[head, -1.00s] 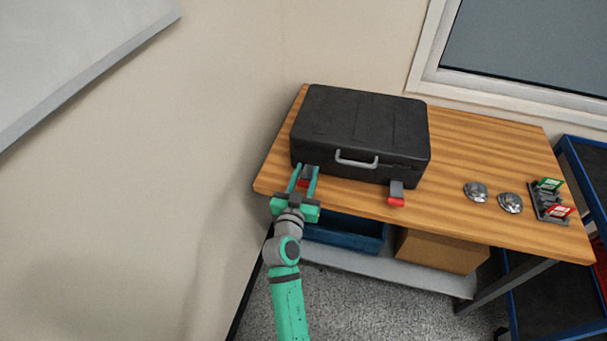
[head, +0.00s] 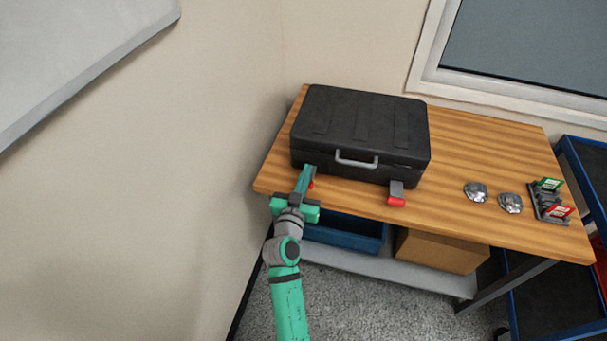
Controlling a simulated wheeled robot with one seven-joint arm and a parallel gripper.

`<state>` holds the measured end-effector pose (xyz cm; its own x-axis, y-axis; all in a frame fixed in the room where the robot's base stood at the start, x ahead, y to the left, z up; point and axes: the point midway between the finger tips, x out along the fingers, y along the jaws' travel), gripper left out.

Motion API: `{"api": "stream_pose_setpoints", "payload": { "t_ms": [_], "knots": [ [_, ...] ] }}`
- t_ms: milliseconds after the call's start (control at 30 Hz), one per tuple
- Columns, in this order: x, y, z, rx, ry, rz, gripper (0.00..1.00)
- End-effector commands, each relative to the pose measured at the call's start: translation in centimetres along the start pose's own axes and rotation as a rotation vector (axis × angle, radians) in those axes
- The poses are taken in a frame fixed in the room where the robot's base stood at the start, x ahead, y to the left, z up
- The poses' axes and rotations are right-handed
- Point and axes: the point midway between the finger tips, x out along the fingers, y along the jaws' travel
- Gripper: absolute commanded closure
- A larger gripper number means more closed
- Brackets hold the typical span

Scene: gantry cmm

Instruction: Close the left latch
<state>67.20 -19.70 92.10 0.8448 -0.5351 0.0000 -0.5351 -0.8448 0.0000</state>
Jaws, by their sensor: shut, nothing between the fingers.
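A black case (head: 360,130) lies on the wooden table with its lid down and a grey handle (head: 356,159) on its front. The right latch (head: 396,194), grey with a red tip, hangs out from the case front. The left latch (head: 312,183) is mostly hidden behind my gripper; a bit of its red tip shows at the right of the fingers. My gripper (head: 307,170) is shut, with nothing seen between its fingers, at the left of the case front. I cannot tell whether it touches the latch.
The wooden table (head: 480,150) also bears two shiny domes (head: 475,191) and a dark rack (head: 548,203) with green and red cards at the right. A blue bin (head: 345,232) and cardboard box (head: 440,250) sit below. A wall stands close at left.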

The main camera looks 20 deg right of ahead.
Motion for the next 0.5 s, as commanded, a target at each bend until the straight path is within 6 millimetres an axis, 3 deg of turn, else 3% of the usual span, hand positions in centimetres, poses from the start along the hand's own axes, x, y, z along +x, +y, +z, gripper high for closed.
{"api": "stream_pose_setpoints", "payload": {
  "t_ms": [467, 500],
  "knots": [
    [0.0, 0.0, 0.0, 0.0, 0.0, 0.0, 1.0],
    [0.0, 0.0, 0.0, 0.0, 0.0, 0.0, 0.92]
  ]
}}
